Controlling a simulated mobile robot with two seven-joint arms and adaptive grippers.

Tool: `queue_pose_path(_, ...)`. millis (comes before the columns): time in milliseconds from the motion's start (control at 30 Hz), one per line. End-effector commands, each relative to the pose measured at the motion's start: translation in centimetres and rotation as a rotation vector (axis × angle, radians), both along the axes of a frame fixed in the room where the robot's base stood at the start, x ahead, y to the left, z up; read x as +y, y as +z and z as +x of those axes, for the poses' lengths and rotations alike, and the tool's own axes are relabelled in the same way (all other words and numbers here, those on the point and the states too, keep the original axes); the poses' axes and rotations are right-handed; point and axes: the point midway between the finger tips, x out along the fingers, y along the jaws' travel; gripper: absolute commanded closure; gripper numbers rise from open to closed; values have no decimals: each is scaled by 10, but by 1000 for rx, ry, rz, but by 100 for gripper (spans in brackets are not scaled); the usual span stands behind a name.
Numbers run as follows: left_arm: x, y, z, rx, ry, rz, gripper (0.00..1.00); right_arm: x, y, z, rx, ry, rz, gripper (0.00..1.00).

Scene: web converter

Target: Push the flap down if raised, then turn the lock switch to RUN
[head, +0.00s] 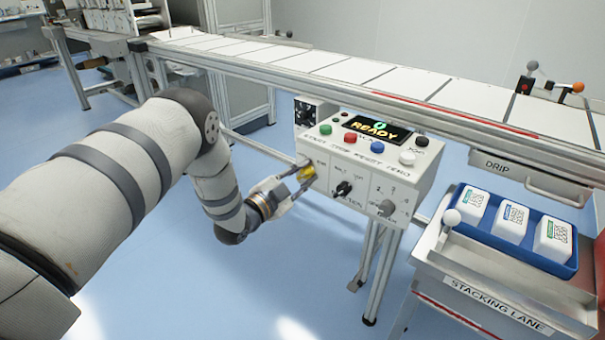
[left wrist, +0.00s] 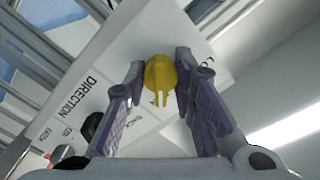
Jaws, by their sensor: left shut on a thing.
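A yellow knob (head: 307,173), which I take for the lock switch, sits at the left end of the front face of the control box (head: 330,205). My left gripper (head: 302,177) reaches it from the left and is shut on it. In the left wrist view the yellow knob (left wrist: 161,78) stands between the two purple-padded fingers (left wrist: 162,95). The lettering around it is mostly hidden, so I cannot read its setting. A white ball-ended lever (head: 452,217) stands at the stacking lane; I cannot tell whether it belongs to the flap. My right gripper is out of view.
The box has a READY display (head: 376,128), several coloured buttons and a black knob (head: 343,188). Above and behind runs the conveyor with white sheets (head: 358,70). At right, a blue tray (head: 490,240) holds white packs above the stacking lane. Floor left of the box is clear.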

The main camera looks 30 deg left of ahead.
Motion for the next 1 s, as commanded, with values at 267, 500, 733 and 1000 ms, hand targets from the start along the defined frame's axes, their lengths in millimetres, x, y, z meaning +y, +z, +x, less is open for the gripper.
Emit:
queue_pose_path(267,2,1,0,-5,3,53,100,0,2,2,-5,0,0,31)
queue_pose_path(500,2,1,0,-7,4,58,100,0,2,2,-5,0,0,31)
queue_pose_path(733,2,1,0,-6,4,57,63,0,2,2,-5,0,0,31)
queue_pose_path(1000,1,0,0,-5,2,56,55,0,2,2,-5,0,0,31)
